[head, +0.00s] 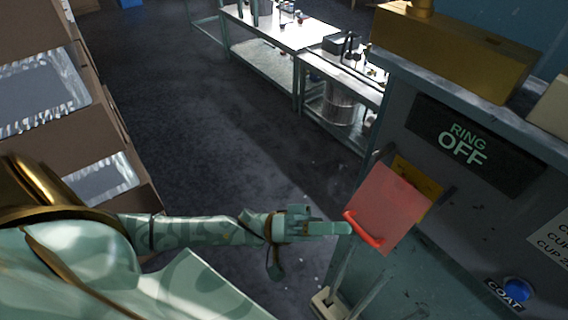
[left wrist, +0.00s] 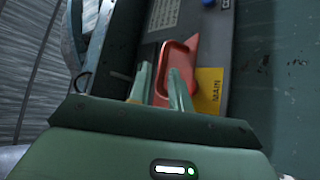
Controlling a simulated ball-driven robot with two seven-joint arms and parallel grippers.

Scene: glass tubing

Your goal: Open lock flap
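The red lock flap (head: 392,207) is on the front of the grey machine at right, over a yellow plate (head: 430,180). A bright red bar handle (head: 363,231) runs along its lower left edge. My left gripper (head: 345,228) reaches in from the left, its tips at this handle. In the left wrist view the two green fingers (left wrist: 160,80) stand apart, with part of the red handle (left wrist: 163,72) between them. Whether they touch it I cannot tell. The yellow plate there reads MAIN (left wrist: 208,91). My right gripper is not in view.
A dark RING OFF sign (head: 462,146) is above the flap, and a blue button (head: 516,290) marked COAT is below right. A brass-coloured box (head: 455,52) sits on top. Benches (head: 275,32) stand at the back. The floor (head: 190,130) between is clear.

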